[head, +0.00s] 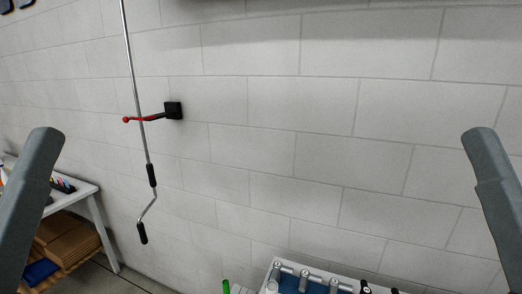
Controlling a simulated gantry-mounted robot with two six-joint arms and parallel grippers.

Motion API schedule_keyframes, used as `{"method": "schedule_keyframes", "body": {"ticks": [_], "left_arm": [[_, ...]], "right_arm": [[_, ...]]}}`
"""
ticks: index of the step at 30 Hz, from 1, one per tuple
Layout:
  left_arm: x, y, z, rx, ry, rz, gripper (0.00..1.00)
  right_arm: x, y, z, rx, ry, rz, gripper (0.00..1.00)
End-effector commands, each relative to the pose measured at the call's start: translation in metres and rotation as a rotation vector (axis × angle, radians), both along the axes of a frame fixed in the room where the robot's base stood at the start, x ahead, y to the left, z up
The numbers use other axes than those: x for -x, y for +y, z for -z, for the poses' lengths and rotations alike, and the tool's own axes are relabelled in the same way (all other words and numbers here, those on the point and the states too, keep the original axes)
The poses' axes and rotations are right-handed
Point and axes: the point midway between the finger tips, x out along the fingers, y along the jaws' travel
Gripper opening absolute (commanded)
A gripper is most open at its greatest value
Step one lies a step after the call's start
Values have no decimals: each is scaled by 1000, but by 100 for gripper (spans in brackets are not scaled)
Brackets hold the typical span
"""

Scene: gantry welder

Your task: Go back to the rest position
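Two grey arm links of mine stand at the left and right edges of the head view. Neither of my grippers shows in this view, so I cannot see what they hold or touch.
A crank rod (147,175) hangs along the white block wall (330,150), by a black wall bracket (173,110) with a red lever (142,119). At left is a white table (75,193) with cardboard (65,240) beneath. A workbench with metal fittings (310,276) is at bottom.

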Motion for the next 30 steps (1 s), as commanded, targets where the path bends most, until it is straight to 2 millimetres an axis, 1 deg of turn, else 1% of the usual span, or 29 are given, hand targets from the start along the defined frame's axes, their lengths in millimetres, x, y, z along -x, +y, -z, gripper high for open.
{"method": "schedule_keyframes", "body": {"ticks": [1, 2, 3, 5, 6, 8, 9, 12, 15, 17, 30], "left_arm": [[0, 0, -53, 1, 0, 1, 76], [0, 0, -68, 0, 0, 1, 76], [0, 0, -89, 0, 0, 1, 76], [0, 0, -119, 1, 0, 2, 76], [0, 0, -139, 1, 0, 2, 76], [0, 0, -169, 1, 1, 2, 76], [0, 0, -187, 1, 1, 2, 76], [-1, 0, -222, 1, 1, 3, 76], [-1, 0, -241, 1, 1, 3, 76], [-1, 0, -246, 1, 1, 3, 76], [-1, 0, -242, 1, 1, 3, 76]], "right_arm": [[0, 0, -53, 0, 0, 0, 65], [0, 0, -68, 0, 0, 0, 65], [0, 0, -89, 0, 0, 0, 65], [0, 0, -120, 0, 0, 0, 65], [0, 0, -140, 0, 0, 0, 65], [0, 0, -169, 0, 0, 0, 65], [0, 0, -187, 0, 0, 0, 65], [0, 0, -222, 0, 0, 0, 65], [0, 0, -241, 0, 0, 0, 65], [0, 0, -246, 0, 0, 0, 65], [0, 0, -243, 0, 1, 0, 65]]}}
